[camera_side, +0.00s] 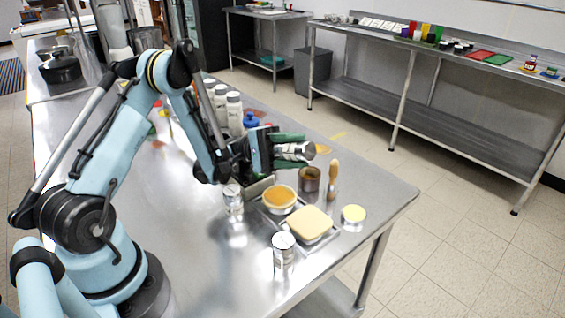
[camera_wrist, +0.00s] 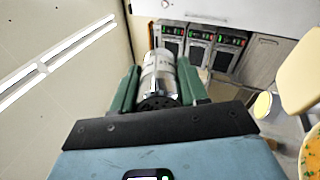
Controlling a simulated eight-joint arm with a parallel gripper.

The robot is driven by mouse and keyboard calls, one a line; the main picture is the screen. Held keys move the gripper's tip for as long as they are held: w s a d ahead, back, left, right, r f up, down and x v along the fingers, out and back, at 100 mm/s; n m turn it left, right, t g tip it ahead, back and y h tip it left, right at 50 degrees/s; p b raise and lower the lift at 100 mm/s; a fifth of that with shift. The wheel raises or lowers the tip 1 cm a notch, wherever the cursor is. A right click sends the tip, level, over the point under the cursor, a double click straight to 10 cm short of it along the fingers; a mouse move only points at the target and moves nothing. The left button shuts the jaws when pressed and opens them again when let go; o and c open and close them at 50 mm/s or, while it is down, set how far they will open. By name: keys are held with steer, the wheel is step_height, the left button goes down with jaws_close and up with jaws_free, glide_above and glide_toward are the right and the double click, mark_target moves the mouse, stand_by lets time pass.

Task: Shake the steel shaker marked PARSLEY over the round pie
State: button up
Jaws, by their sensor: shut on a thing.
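My gripper (camera_side: 283,150) is shut on a steel shaker (camera_side: 298,151), which lies tilted nearly on its side between the green fingers, raised above the table. In the wrist view the shaker (camera_wrist: 160,75) sits between both fingers; its marking is too small to read. The round pie (camera_side: 280,197), orange with a pale rim, stands on a tray below my gripper and slightly nearer the camera. Its edge shows at the lower right of the wrist view (camera_wrist: 313,155), with green specks on the orange top.
A pale square item (camera_side: 310,222) sits beside the pie, with a small yellow-topped round (camera_side: 353,214) to the right. Two other steel shakers (camera_side: 233,198) (camera_side: 284,246) stand nearby. A brown cup (camera_side: 310,179) and a wooden-handled brush (camera_side: 332,178) stand behind. White bottles (camera_side: 234,112) stand further back.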

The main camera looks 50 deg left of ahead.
steer(key=shift+f, duration=0.8)
steer(key=shift+r, duration=1.15)
steer(key=shift+y, duration=0.3)
steer(key=y, duration=0.2)
steer(key=a+y, duration=0.1)
steer(key=y, duration=0.1)
steer(key=shift+s+f+g+y, duration=0.2)
steer(key=shift+g+y, duration=0.1)
steer(key=y, duration=0.2)
steer(key=a+y, duration=0.1)
steer(key=y, duration=0.1)
steer(key=g+y, duration=0.1)
steer(key=y, duration=0.1)
steer(key=shift+s+a+f, duration=0.1)
steer(key=shift+a+f, duration=0.05)
steer(key=shift+f, duration=0.2)
steer(key=y, duration=0.2)
steer(key=r+g+y, duration=0.1)
steer(key=y, duration=0.2)
steer(key=shift+a+y, duration=0.2)
steer(key=shift+y, duration=0.1)
steer(key=y, duration=0.3)
steer(key=g+y, duration=0.1)
steer(key=y, duration=0.1)
steer(key=shift+a+r, duration=0.35)
